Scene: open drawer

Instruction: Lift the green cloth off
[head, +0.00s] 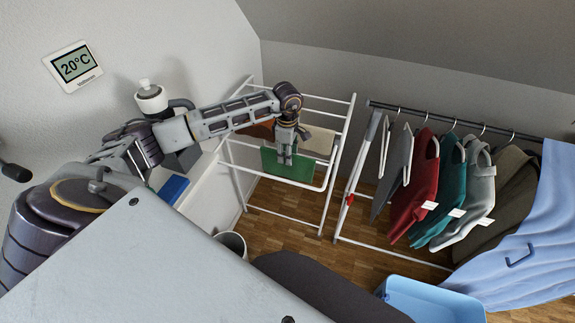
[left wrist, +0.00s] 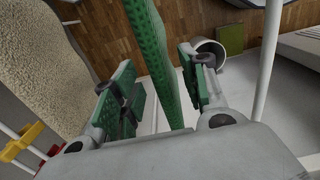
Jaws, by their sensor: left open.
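The green cloth (head: 289,166) hangs over a front rail of the white drying rack (head: 328,185). My left gripper (head: 287,157) reaches down from above at the cloth's upper part. In the left wrist view the cloth (left wrist: 152,45) shows nearly edge-on as a narrow green strip. It runs between the fingers of my open left gripper (left wrist: 155,74), with gaps visible on both sides. The finger pads also look green. My right gripper is in neither view.
A beige cloth (head: 318,141) and a brown cloth (head: 262,129) hang on the same rack; the beige one shows close by in the left wrist view (left wrist: 48,70). A clothes rail (head: 450,118) with several garments stands right. A white bin (head: 232,243) is on the floor.

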